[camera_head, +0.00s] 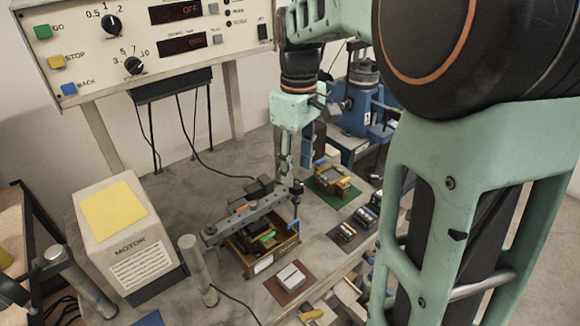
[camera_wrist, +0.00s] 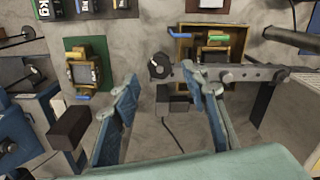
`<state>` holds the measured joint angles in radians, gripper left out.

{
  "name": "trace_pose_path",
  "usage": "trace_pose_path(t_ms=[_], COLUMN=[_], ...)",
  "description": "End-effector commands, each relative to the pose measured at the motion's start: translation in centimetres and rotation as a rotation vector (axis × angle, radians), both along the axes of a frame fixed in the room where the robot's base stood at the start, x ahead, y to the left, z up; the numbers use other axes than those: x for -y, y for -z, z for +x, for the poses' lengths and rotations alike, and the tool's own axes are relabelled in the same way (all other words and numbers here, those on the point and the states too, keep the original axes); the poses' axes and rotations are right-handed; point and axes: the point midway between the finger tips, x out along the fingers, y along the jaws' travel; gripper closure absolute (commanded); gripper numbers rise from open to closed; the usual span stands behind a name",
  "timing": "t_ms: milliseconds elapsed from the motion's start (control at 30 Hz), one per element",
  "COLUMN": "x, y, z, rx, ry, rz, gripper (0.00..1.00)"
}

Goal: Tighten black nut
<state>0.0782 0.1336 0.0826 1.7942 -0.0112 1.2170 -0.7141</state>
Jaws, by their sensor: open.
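The black nut (camera_wrist: 160,65) is a dark round knob at the end of a grey metal lever bar (camera_wrist: 240,74) in the wrist view. In the head view the lever bar (camera_head: 245,216) runs from a grey post up and right to its end beside my gripper. My gripper (camera_wrist: 161,93) is open with its two blue-padded fingers apart and nothing between them. In the wrist view the nut lies just beyond the fingertips, between their lines. In the head view my gripper (camera_head: 285,165) points down over the lever's end, and the nut is hard to make out there.
A wooden tray (camera_head: 262,262) with coloured parts sits under the lever. A brass-coloured fixture on a green mat (camera_head: 335,203) stands to its right. The motor box (camera_head: 120,235) is at left, and a control panel (camera_head: 150,30) is behind. A blue machine (camera_head: 360,115) stands at the back.

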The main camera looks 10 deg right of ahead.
Motion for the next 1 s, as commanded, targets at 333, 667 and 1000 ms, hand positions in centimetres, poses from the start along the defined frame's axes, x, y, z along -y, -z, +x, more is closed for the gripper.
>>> trace_pose_path(t_ms=[333, 667, 1000], x=[0.0, 0.0, 0.0], y=[4.0, 4.2, 4.2], z=[0.0, 0.0, 0.0], rx=[0.000, 0.002, 0.002], ry=[0.000, 0.001, 0.001], rz=[0.000, 0.001, 0.001], gripper=[0.59, 0.62, 0.99])
